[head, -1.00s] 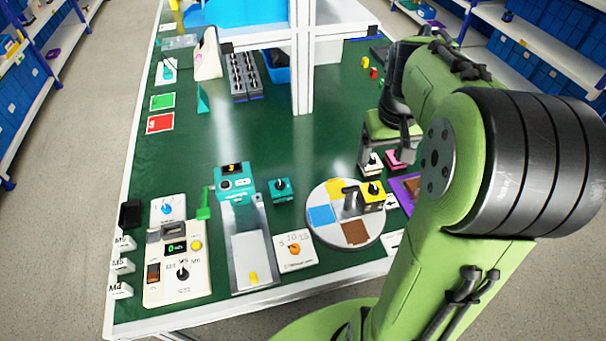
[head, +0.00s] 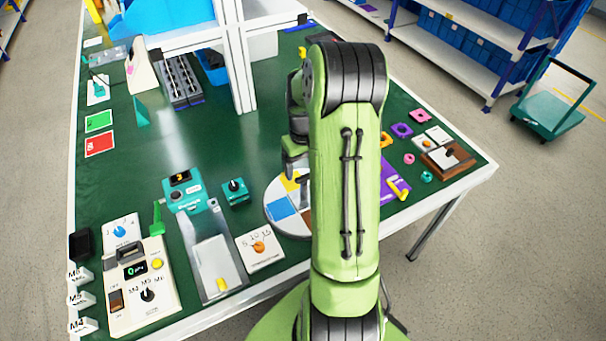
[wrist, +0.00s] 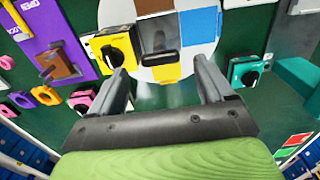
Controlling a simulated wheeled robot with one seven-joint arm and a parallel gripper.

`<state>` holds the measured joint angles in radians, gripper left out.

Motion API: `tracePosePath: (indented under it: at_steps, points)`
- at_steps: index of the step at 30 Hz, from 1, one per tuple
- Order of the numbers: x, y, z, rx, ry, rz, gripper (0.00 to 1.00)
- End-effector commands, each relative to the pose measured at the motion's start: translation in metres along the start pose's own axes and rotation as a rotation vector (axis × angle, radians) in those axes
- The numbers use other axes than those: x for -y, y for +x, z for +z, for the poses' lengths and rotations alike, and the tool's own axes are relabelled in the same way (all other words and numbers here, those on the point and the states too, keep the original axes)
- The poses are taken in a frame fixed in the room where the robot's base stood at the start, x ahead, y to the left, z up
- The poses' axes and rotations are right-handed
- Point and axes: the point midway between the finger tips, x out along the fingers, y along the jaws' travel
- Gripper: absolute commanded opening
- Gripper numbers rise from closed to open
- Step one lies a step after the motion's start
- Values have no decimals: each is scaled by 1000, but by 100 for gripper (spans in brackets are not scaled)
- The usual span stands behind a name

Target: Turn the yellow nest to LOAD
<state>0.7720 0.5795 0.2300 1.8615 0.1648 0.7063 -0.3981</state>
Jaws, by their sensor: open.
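The round turntable (head: 272,222) carries coloured patches. Its yellow patch (head: 290,180), the yellow nest, is on the far side in the head view, with the blue patch (head: 281,208) nearer. My arm hides the right part of the disc. In the wrist view the yellow patch (wrist: 166,73) lies near the disc's edge, between my fingers in the picture. My gripper (wrist: 161,68) is open and empty, facing the disc. I cannot read a LOAD mark.
A yellow box with a black knob (wrist: 113,45) stands beside the disc, close to the left finger in the wrist view. A teal knob box (wrist: 250,70) is on the right. A white panel with an orange knob (head: 259,247) stands left of the disc in the head view.

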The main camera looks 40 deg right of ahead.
Motion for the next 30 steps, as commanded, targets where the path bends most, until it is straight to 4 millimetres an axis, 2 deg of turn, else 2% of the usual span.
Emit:
tracePosePath:
  at_steps: [1, 5, 14, 30]
  points:
    - [0, 12, 1, 4, 0, -2, 81]
    - [0, 27, 0, 2, 0, -1, 81]
    - [0, 31, 0, -1, 0, 0, 81]
    - [0, 30, 0, 0, 0, 0, 0]
